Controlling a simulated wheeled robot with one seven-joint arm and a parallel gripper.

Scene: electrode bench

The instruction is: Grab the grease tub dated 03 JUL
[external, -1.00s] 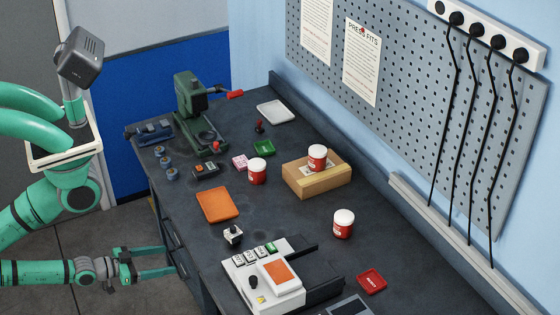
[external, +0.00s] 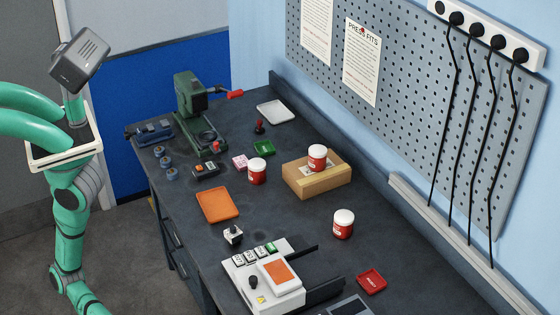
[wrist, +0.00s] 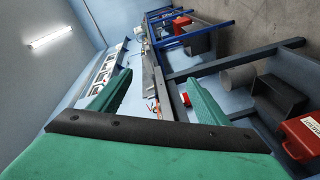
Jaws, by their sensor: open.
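Three red tubs with white lids show in the external view. One tub (external: 257,172) stands on the bench near the green tray. One tub (external: 317,158) stands on top of a cardboard box (external: 325,183). One tub (external: 343,224) stands on the bench at the right, in front of the box. Their dates are too small to read, so I cannot tell which is 03 JUL. My gripper (wrist: 150,97) shows in the wrist view with its two green fingers apart and nothing between them. It is out of frame in the external view, away from the tubs.
The dark bench (external: 280,230) also bears an orange tray (external: 217,205), a green press (external: 190,110), a white control unit (external: 262,275) and a red tray (external: 371,281). A pegboard (external: 430,110) with hanging black cables stands behind. Bare bench lies between the orange tray and the right tub.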

